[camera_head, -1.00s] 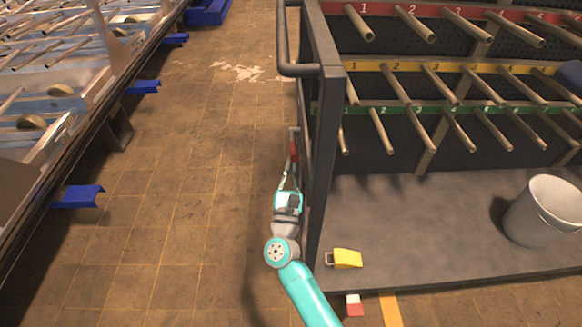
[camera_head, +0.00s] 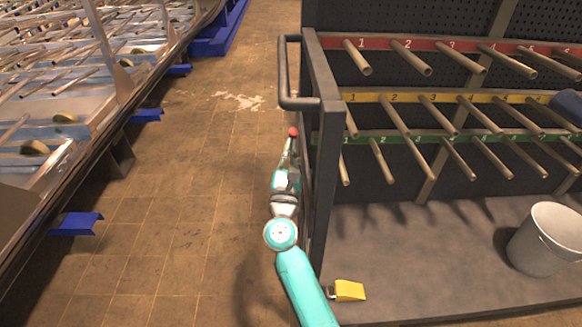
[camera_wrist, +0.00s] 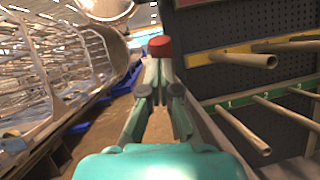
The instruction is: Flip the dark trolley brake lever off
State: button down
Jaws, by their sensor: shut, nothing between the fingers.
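The dark trolley (camera_head: 326,175) stands to the right of my arm, with its frame post and looped push handle (camera_head: 283,75) nearest me. The brake lever shows only as a red end (camera_head: 293,132) beside the trolley's left side. In the wrist view the red end (camera_wrist: 160,45) sits just beyond the fingertips, and the rest of the lever is hidden behind the fingers. My gripper (camera_head: 291,148) is shut and empty, with its tips at or very near the red end; I cannot tell whether they touch. It also shows in the wrist view (camera_wrist: 158,68).
Numbered pegs (camera_head: 428,70) stick out of the trolley's panel. Racking with blue feet (camera_head: 78,223) lines the left. The brown floor between is clear.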

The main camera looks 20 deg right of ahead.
jog(key=x, duration=0.4)
jog(key=a+x, duration=0.1)
jog(key=x, duration=0.2)
jog(key=shift+w+r, duration=0.1)
jog(key=shift+r, duration=0.1)
jog(key=shift+x, duration=0.85)
jog(key=shift+w, duration=0.1)
jog(key=shift+a, duration=0.1)
